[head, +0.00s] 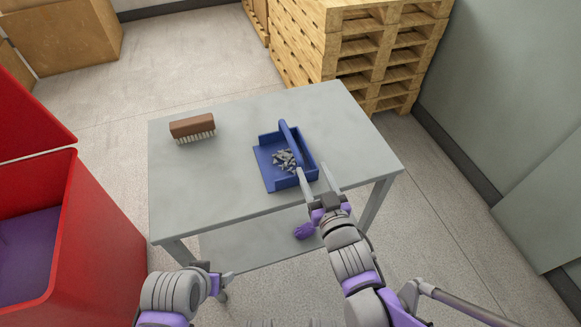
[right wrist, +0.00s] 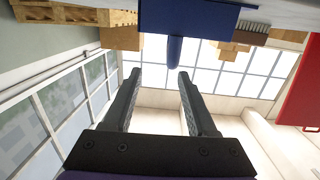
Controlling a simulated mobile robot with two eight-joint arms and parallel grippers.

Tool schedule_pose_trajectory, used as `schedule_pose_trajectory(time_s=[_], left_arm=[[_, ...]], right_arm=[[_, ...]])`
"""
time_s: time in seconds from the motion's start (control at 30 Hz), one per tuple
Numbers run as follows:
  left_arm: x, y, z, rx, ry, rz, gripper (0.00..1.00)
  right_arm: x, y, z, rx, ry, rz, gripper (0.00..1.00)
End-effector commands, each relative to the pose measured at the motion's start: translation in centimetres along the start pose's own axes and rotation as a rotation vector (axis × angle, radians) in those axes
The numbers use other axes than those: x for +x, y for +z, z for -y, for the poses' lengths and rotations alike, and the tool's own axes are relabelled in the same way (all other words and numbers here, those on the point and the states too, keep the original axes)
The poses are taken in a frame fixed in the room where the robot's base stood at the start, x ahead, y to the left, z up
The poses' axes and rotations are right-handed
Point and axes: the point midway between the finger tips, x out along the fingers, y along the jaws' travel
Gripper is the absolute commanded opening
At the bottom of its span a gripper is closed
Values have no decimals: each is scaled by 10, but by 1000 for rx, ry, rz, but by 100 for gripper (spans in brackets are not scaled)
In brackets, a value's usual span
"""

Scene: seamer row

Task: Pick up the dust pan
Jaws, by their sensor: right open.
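The blue dust pan (head: 265,172) lies on the grey table (head: 220,190), right of its middle, with small grey debris (head: 286,160) in it. My right gripper (head: 315,170) is open at the pan's near right corner. In the right wrist view, the pan (right wrist: 185,18) is at the top, and its handle (right wrist: 175,50) points in between the tips of my open right gripper (right wrist: 160,74); I see no grip on it. My left gripper (head: 222,278) is low, before the table's front edge; its jaw opening is unclear.
A brown brush (head: 192,126) with pale bristles lies at the table's back left. A red bin (head: 95,225) with a purple inside stands left of the table. Stacked wooden pallets (head: 345,50) stand behind it. The left half of the tabletop is mostly clear.

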Motion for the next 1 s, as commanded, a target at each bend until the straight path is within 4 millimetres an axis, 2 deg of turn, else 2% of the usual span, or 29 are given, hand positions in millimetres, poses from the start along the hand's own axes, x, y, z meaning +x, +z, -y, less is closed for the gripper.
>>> schedule_pose_trajectory(time_s=[0.03,0.13,0.27,0.5,0.77,1.0], left_arm=[[10,3,0,0,0,4,80],[14,5,0,0,0,5,80],[16,5,0,0,0,6,80],[18,6,0,0,0,7,80],[20,7,0,0,0,7,80],[26,8,0,0,0,9,80]], right_arm=[[4,8,5,1,-14,-22,57],[6,9,10,0,-30,-53,57],[18,7,13,1,-37,-67,57],[55,4,14,1,-36,-66,57],[71,4,15,0,-36,-65,57],[106,5,16,1,-35,-64,57]])
